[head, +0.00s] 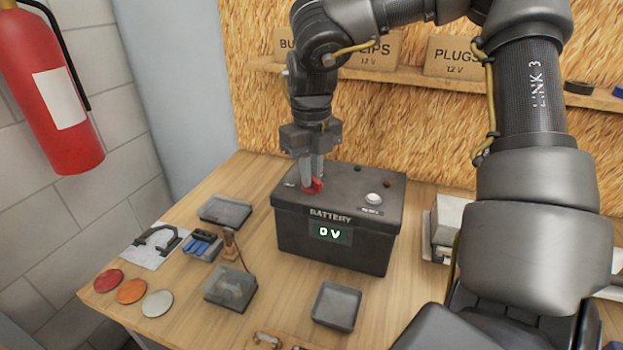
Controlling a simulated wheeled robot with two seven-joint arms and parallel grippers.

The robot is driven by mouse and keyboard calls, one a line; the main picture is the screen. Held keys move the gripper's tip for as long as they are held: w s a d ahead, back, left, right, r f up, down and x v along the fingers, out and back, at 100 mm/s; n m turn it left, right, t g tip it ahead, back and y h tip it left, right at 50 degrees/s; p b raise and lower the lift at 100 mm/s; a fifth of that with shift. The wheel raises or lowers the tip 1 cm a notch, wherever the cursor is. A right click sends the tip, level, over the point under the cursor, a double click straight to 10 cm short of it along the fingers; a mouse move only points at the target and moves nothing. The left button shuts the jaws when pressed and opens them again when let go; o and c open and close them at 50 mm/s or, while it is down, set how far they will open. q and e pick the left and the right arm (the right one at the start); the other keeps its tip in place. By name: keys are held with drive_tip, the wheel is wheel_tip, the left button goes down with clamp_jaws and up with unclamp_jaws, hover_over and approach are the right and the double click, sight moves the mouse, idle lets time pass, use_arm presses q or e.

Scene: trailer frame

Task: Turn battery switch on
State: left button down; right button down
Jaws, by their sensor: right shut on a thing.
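The dark battery box (293,240) stands on the wooden bench. Its front display (331,233) reads "0 V". A red switch handle (313,187) is on the left part of its top. My right gripper (312,181) comes down from above and is shut on the red handle; the fingers hide part of it. A white round knob (374,198) and a small dark red spot (359,184) are on the right part of the top. My left gripper is not in view.
Small grey trays (337,306) and a blue-filled holder (203,246) lie around the battery on the bench (180,300). Red, orange and white discs (131,291) lie at the left edge. A shelf with labelled boxes (457,57) is behind. A fire extinguisher (45,95) hangs at left.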

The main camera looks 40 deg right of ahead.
drive_tip(key=shift+f+m+b, duration=0.15)
drive_tip(key=shift+m+b, duration=0.45)
drive_tip(key=shift+m, duration=0.6)
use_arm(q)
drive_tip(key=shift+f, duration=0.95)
use_arm(e)
drive_tip(key=shift+m, duration=0.4)
